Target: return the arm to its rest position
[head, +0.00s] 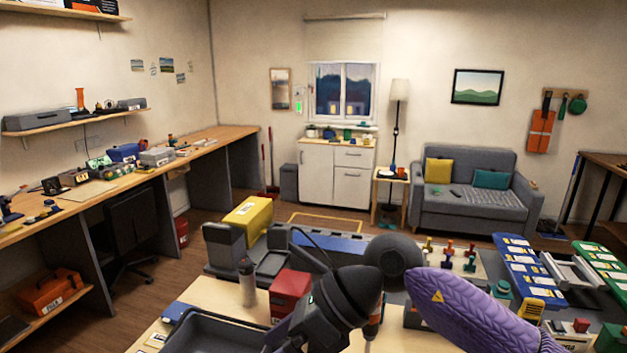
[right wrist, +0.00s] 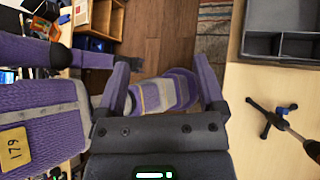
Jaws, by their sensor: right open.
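My right gripper (right wrist: 162,64) shows in the right wrist view with its two fingers wide apart. Nothing is held between the fingertips; wooden floor shows beyond them. A purple and grey striped shape lies below, between the fingers, and I cannot tell whether it is touching them. In the head view my purple-sleeved right arm (head: 485,312) comes in from the lower right. A dark arm part of mine (head: 345,300) stands over the front of the workbench. The right fingertips are not clear in the head view. My left gripper does not show in either view.
In the right wrist view a compartmented tray (right wrist: 241,38) and a small black stand (right wrist: 268,118) are at right.

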